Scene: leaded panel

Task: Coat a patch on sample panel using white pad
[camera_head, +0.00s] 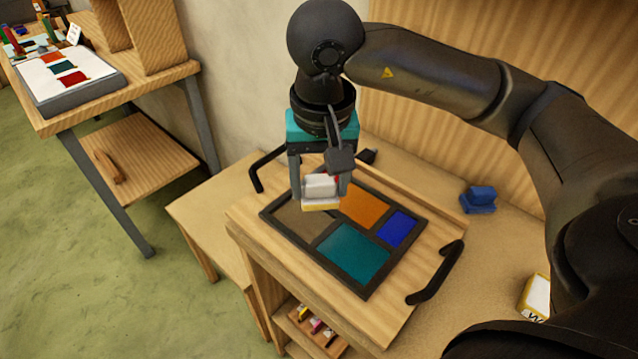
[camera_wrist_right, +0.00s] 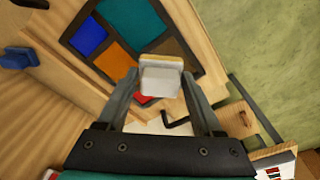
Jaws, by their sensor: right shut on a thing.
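My right gripper (camera_head: 320,194) is shut on the white pad (camera_head: 319,184), a pale block with a yellowish lower edge. In the right wrist view the pad (camera_wrist_right: 160,80) sits between the two fingers (camera_wrist_right: 159,76). The sample panel (camera_head: 354,252) lies on the wooden worktop, with a dark frame and brown, orange, blue and teal patches. The pad is over the panel's far left part, between the brown patch (camera_head: 299,219) and the orange patch (camera_head: 365,207). Whether it touches the panel I cannot tell. A bit of red shows behind the pad. My left gripper is not in view.
Black handles (camera_head: 437,273) stand at the worktop's (camera_head: 400,312) sides. A blue block (camera_head: 478,199) and a white-and-yellow box (camera_head: 535,297) lie to the right. Below is a shelf with small coloured items (camera_head: 316,326). A side table (camera_head: 160,85) with colour samples stands at far left.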

